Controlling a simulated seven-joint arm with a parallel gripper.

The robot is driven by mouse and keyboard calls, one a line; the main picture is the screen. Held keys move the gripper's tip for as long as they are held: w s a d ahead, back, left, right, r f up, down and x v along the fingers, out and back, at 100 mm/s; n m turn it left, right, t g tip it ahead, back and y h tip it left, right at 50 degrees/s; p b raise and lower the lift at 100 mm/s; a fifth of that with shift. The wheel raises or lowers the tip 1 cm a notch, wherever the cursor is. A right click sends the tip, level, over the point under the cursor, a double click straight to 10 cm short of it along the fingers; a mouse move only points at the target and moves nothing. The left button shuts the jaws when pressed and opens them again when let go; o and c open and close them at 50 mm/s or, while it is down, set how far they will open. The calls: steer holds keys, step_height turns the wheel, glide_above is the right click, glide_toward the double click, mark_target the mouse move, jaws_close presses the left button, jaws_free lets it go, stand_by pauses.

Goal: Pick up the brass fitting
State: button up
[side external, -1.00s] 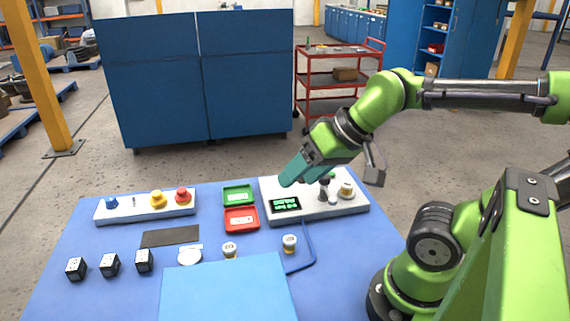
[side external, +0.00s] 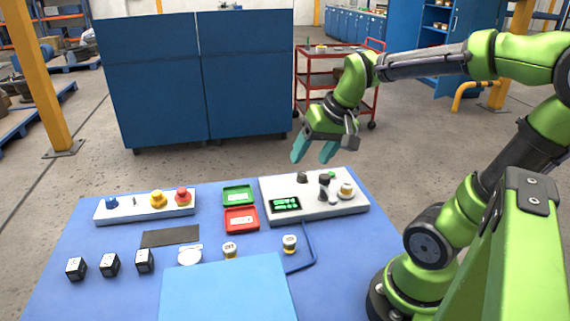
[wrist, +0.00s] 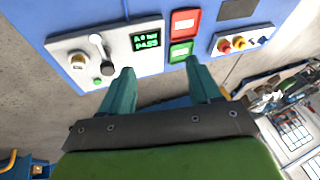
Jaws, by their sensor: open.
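Two small white-topped fittings with brass-coloured bodies stand on the blue table: one at front centre (side external: 229,251), one to its right (side external: 289,243). A similar white-and-brass piece (side external: 346,189) sits at the right of the white test panel (side external: 310,211); it also shows in the wrist view (wrist: 78,61). I cannot tell which is the brass fitting meant. My gripper (side external: 313,158) is open, its teal fingers pointing down in the air above the panel's back edge. Nothing is between its fingertips in the wrist view (wrist: 160,80).
A dark lever (side external: 324,187) stands on the panel. Green (side external: 238,187) and red (side external: 255,213) trays lie left of it. A button box (side external: 145,217), black cubes (side external: 110,265), a white disc (side external: 189,257), a blue frame (side external: 309,246) and a blue panel (side external: 228,290) occupy the table.

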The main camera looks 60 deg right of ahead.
steer(key=d+f+m+g, duration=0.2)
steer(key=d+g, duration=0.1)
steer(key=d, duration=0.8)
steer(key=g, duration=0.2)
glide_above(347, 184)
step_height(347, 184, down, 10)
steer(key=shift+s+d, duration=0.1)
steer(key=shift+f, duration=3.15)
jaws_close()
